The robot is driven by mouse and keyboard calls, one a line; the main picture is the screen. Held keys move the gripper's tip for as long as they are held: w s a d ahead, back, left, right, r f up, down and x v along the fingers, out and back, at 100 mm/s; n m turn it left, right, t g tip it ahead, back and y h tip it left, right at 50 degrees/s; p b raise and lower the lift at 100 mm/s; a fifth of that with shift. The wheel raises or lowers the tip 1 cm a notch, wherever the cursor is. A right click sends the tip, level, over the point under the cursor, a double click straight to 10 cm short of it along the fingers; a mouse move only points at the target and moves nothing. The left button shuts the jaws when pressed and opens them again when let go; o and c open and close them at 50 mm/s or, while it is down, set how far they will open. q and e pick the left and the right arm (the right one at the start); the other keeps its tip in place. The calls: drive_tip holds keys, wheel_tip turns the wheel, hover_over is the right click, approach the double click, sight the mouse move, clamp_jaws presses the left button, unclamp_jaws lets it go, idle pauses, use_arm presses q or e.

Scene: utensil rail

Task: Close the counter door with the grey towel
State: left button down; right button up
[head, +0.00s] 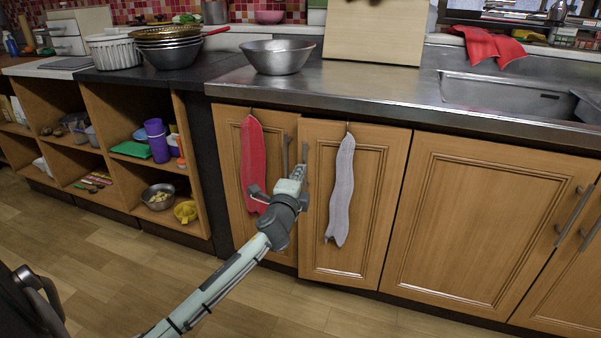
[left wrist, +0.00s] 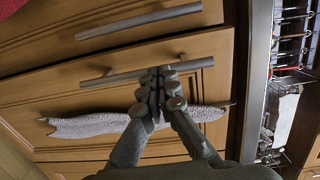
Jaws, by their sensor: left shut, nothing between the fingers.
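The counter door with the grey towel (head: 376,210) looks slightly ajar, its left edge standing a little forward of the neighbouring door. The grey towel (head: 342,190) hangs down its front from the top edge; it also shows in the left wrist view (left wrist: 95,124). The door's bar handle (head: 304,158) is upright near its left edge. My left gripper (head: 296,178) is shut and empty, in front of the door's left edge. In the left wrist view its fingertips (left wrist: 157,76) are close to or touching the bar handle (left wrist: 115,77); which cannot be told.
A door with a red towel (head: 253,165) is just left, its handle (head: 285,155) near the grey-towel door's. Another wooden door (head: 470,220) is to the right. The metal counter (head: 350,88) overhangs above. Open shelves (head: 130,185) stand farther left. The floor in front is clear.

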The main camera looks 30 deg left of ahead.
use_arm(q)
drive_tip(key=shift+w+a, duration=0.15)
drive_tip(key=shift+w, duration=0.15)
drive_tip(key=x, duration=0.3)
drive_tip(key=shift+s+a, duration=0.1)
drive_tip(key=shift+a, duration=0.15)
